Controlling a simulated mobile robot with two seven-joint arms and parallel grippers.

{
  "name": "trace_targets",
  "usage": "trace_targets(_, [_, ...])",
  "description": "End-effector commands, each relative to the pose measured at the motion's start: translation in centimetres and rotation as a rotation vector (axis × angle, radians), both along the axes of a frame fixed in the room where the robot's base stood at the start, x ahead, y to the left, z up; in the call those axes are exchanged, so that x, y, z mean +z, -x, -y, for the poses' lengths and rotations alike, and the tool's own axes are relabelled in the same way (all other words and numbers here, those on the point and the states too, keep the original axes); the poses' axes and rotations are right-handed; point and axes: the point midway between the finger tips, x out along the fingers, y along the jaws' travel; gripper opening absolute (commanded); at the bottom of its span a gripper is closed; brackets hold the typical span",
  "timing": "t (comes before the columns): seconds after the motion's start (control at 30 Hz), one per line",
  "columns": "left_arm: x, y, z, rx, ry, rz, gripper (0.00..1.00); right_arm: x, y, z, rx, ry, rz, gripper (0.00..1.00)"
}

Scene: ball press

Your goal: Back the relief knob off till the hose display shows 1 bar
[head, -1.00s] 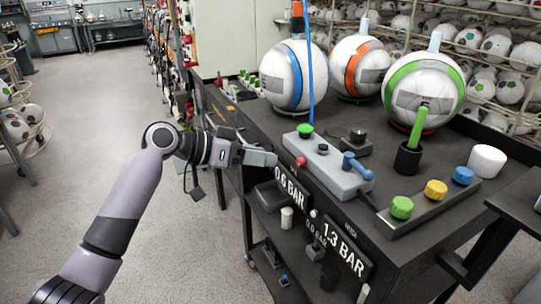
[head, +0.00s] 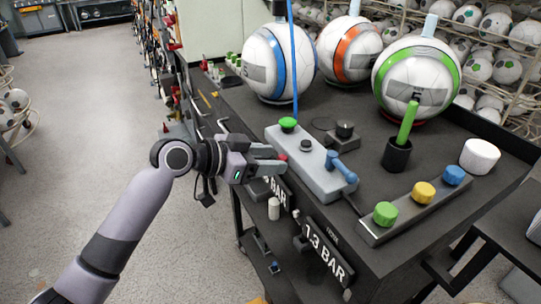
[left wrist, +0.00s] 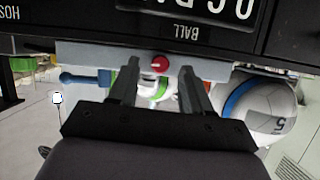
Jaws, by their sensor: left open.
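The red knob (head: 281,157) is on the front face of the grey pump box (head: 312,170), which stands at the edge of the dark bench. The hose display (head: 327,250) on the bench front reads 1.3 BAR. The ball display (head: 278,192) beside it is partly covered by my arm. My left gripper (head: 275,159) is open, its fingers pointing at the red knob. In the left wrist view, which is upside down, the red knob (left wrist: 160,63) shows between the two fingertips (left wrist: 160,69). I see a gap on each side. My right gripper is not in view.
A blue lever (head: 341,166) and a green button (head: 288,124) are on the box. Balls (head: 278,62) stand behind it. A strip with green, yellow and blue knobs (head: 424,192) lies to the right. The floor at left is clear.

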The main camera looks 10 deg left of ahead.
Motion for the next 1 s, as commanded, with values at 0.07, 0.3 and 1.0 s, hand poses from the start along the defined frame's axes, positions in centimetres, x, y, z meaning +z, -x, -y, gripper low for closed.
trace_targets(0.07, [-0.15,-0.26,0.44,-0.001,0.001,-0.001,0.48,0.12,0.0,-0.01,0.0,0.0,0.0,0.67])
trace_targets(0.3, [-0.35,-0.43,0.67,0.0,0.0,0.0,0.48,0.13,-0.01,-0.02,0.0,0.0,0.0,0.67])
trace_targets(1.0, [-0.37,-0.69,0.46,0.001,0.124,-0.187,0.0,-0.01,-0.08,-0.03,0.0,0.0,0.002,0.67])
